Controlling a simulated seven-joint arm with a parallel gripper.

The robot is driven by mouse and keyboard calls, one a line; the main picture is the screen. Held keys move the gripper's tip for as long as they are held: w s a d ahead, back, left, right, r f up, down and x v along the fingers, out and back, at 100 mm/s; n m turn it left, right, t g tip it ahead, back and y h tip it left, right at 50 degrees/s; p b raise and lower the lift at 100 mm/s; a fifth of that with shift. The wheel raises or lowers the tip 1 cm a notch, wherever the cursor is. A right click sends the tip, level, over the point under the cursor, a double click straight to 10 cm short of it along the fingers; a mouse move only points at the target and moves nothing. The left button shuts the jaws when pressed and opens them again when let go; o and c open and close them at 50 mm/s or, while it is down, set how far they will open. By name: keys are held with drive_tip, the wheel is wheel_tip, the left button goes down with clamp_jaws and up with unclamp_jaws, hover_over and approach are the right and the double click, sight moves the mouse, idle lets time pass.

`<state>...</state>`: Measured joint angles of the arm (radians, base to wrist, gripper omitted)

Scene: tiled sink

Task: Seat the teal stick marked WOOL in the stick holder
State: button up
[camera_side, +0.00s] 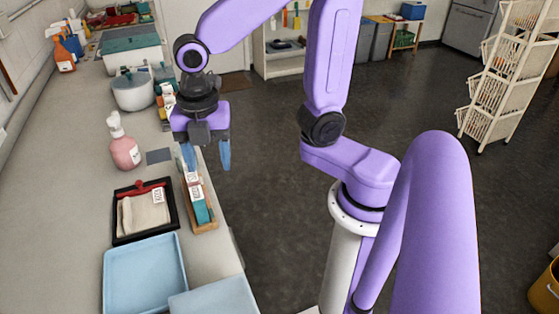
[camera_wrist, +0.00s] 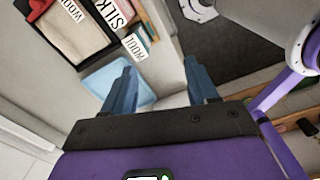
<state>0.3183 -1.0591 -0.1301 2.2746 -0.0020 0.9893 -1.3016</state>
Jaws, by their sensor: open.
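The teal stick (camera_side: 202,211) with a white label lies along the wooden stick holder (camera_side: 212,222), at its near end. In the wrist view its label reads WOOL, and the teal stick (camera_wrist: 147,34) shows at the top, beside a piece labelled SILK (camera_wrist: 118,12). I cannot tell whether it is fully seated. The holder (camera_wrist: 160,15) is cut off by the frame's top edge. My gripper (camera_side: 206,158) is open and empty, with its blue fingers apart, near the counter's edge beyond the holder's far end. In the wrist view my gripper (camera_wrist: 161,88) has nothing between its fingertips.
A black tray (camera_side: 118,230) with a folded cloth lies left of the holder. Light blue trays (camera_side: 108,285) stand nearer. A pink pump bottle (camera_side: 124,152) and a white pot (camera_side: 133,92) stand further back.

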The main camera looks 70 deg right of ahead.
drive_tip(key=s+d+f+m, duration=0.1)
drive_tip(key=s+d+m, duration=0.2)
drive_tip(key=s+m, duration=0.2)
drive_tip(key=s+d+f+m, duration=0.1)
drive_tip(key=s+d+m, duration=0.2)
drive_tip(key=s+m, duration=0.2)
drive_tip(key=s, duration=0.3)
drive_tip(key=shift+s+m, duration=0.2)
drive_tip(key=shift+m, duration=0.2)
